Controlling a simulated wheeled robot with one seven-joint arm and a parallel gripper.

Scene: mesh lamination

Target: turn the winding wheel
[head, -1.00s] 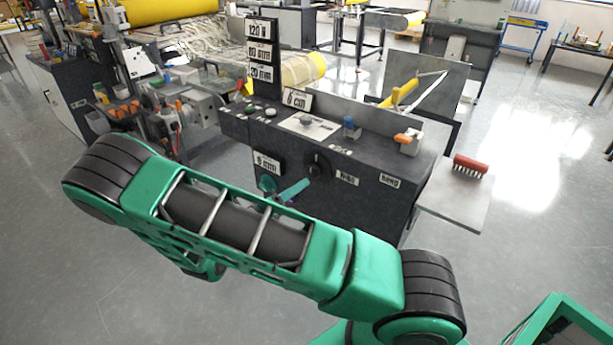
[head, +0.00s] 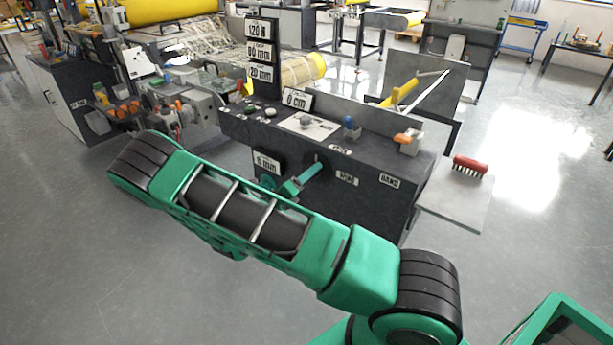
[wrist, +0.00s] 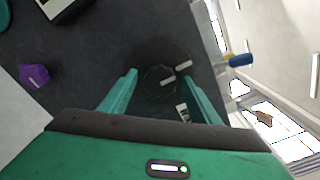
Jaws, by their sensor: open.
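The winding wheel is a dark round wheel on the dark front of the console, by the WIND label (head: 346,180). In the wrist view the wheel (wrist: 160,55) lies straight ahead, with a hub and pale marks. My gripper (wrist: 160,77) is open, with one teal finger to each side of the hub. The fingertips appear close to the wheel's face; I cannot tell whether they touch it. Nothing is held.
A purple knob (wrist: 35,77) sits left of the wheel in the wrist view. A blue-topped control (head: 349,130) and an orange-topped one (head: 406,142) stand on the console top. A red brush (head: 469,165) lies on the side shelf (head: 455,205). The floor in front is clear.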

